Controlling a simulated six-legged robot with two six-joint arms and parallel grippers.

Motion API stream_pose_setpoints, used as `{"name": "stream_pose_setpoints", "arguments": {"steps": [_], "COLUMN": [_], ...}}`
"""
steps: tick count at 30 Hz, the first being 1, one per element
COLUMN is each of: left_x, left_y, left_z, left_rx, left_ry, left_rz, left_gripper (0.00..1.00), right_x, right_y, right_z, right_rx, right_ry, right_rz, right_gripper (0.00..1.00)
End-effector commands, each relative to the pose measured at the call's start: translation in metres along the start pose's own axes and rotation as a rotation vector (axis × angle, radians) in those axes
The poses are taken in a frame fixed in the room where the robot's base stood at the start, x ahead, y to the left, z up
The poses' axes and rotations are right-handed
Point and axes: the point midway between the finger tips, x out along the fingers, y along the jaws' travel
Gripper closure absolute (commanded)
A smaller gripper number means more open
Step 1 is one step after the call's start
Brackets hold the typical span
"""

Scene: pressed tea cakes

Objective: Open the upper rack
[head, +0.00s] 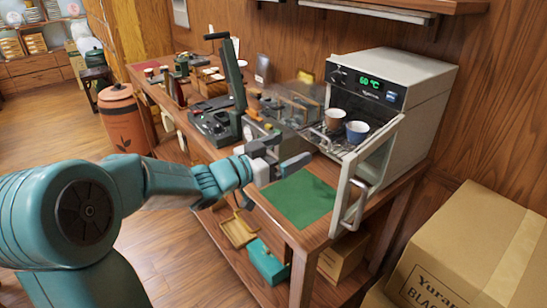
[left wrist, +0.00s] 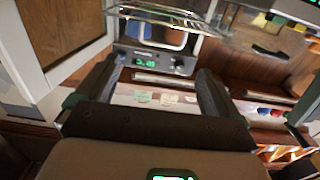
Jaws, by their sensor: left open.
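The warming cabinet (head: 400,85) stands on the wooden bench with a green "60 °C" display. Its glass door (head: 375,165) is swung open towards me. The upper rack (head: 325,135) is a wire shelf in the opening; it bears a tan cup (head: 335,117) and a blue cup (head: 357,131). In the left wrist view wire rack bars (left wrist: 160,12) show at the top. My left gripper (head: 280,168) is open and empty, left of and below the rack, apart from it. Its two dark fingers (left wrist: 152,90) show in the left wrist view. My right gripper is not seen.
A green mat (head: 298,198) lies on the bench below my left gripper. The door handle (head: 353,205) juts out at the bench's front edge. A dark press (head: 220,120) and small tools stand to the left. A cardboard box (head: 465,250) is at the lower right.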

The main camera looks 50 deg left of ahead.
Motion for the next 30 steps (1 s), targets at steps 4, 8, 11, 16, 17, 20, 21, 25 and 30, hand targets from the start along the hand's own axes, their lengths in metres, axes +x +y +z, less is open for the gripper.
{"name": "stream_pose_setpoints", "arguments": {"steps": [4, 8, 11, 16, 17, 20, 21, 25, 30], "left_x": [-0.025, -0.035, -0.037, -0.036, -0.036, -0.036, -0.036, -0.036, -0.036], "left_y": [-0.001, 0.0, 0.0, 0.0, 0.0, 0.0, 0.0, 0.0, 0.0], "left_z": [0.0, 0.0, 0.0, 0.0, 0.0, 0.0, 0.0, 0.0, 0.0], "left_rx": [0.001, 0.001, -0.001, -0.001, 0.0, 0.0, 0.0, 0.0, 0.0], "left_ry": [-0.001, -0.001, -0.001, -0.001, 0.0, 0.0, 0.0, 0.0, 0.0], "left_rz": [-0.003, -0.001, 0.001, 0.001, 0.001, 0.001, 0.001, 0.001, 0.001], "left_gripper": [0.05, 0.05, 0.05, 0.05, 0.05, 0.05, 0.05, 0.05, 0.05], "right_x": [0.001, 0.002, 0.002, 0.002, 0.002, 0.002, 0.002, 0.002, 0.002], "right_y": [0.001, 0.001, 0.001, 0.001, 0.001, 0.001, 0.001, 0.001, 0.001], "right_z": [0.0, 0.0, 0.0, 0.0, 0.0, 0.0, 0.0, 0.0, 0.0], "right_rx": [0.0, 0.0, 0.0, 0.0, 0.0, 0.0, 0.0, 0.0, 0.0], "right_ry": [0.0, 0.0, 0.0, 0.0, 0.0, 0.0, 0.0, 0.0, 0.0], "right_rz": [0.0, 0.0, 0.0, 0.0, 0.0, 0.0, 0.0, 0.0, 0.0], "right_gripper": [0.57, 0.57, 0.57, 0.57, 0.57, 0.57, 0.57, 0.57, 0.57]}}
